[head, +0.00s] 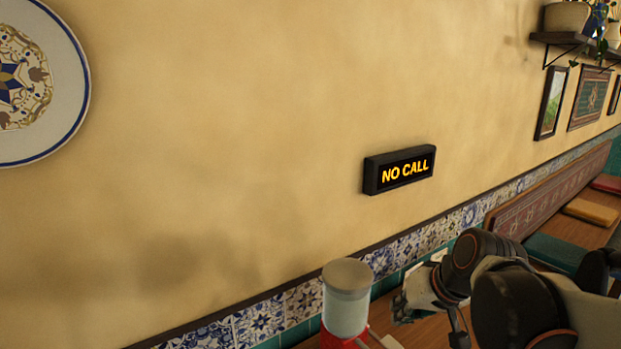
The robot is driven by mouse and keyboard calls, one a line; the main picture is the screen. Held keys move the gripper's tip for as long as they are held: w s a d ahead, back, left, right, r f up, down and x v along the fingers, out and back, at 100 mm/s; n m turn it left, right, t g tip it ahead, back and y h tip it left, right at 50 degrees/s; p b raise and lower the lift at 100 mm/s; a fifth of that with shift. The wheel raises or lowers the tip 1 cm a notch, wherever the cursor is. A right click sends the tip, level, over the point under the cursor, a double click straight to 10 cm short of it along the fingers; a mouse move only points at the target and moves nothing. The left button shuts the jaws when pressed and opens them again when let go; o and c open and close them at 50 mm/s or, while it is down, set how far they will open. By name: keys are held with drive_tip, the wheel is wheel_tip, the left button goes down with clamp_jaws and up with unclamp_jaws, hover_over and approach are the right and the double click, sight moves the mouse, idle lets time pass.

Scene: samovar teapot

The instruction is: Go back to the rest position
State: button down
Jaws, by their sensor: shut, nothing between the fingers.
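My arm reaches in from the lower right corner. My gripper (403,308) is at its left end, low in the head view, small and partly dark. It is shut with nothing in it. It is above or beside the wooden surface (408,335), just right of a container (347,305) with a beige lid, a pale clear body and a red base. The container's bottom is cut off by the frame edge. I cannot tell how far apart the gripper and container are.
A black sign (399,170) reading "NO CALL" is on the yellow wall (230,130). A decorated plate (70,80) hangs at the left. Patterned tiles (262,318) run along the wall. A bench (545,190) with cushions (590,211) and a shelf (560,38) are at the right.

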drive_tip(key=s+d+f+t+h+b, duration=0.1)
drive_tip(key=s+f+h+b, duration=0.1)
drive_tip(key=s, duration=1.1)
drive_tip(key=shift+h, duration=0.5)
drive_tip(key=shift+r, duration=0.15)
idle(1.5)
